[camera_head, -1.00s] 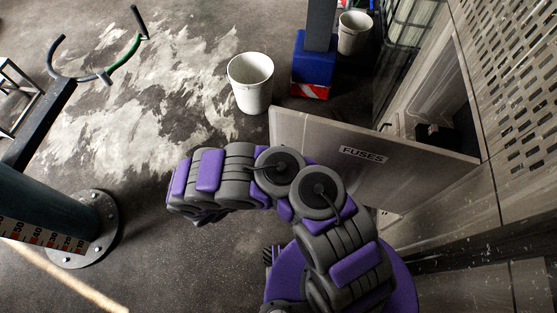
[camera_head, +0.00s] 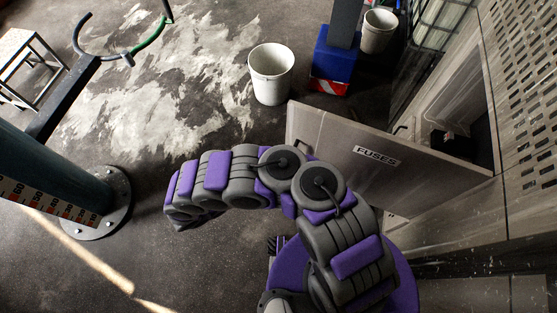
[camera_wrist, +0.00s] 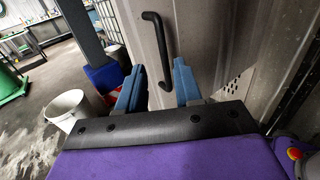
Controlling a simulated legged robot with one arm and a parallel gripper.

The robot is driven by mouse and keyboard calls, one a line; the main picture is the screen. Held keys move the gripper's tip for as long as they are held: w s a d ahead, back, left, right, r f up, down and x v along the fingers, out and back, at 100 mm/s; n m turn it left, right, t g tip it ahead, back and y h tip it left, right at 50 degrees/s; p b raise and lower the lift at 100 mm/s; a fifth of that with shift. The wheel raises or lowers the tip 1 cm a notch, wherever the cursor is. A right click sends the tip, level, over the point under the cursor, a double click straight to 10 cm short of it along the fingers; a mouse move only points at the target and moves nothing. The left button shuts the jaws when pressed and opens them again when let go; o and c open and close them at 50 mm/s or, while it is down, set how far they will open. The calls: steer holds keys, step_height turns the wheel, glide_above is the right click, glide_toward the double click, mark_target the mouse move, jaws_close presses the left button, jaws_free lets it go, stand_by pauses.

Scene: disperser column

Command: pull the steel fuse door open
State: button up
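The steel fuse door (camera_head: 345,150), a grey panel with a "FUSES" label, stands swung wide out from the wall cabinet in the head view. Its face also shows in the wrist view (camera_wrist: 205,35). A black bar handle (camera_wrist: 159,38) is on it. My gripper (camera_wrist: 158,66) shows two blue fingers spread apart with nothing held between them. The handle's lower end appears between the fingers in the picture; its distance from them is unclear. In the head view my arm bends left in front of the door, and the fingertips cannot be made out.
The cabinet opening (camera_head: 465,120) shows dark contents behind the door. A white bin (camera_head: 271,75) and a blue post base (camera_head: 333,60) stand beyond the door. A second bin (camera_head: 378,32) is farther back. A column with a round bolted foot (camera_head: 105,222) stands left. Floor between is clear.

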steer(key=v, duration=0.6)
steer(key=shift+a, duration=0.15)
steer(key=shift+s, duration=0.15)
stand_by(0.3)
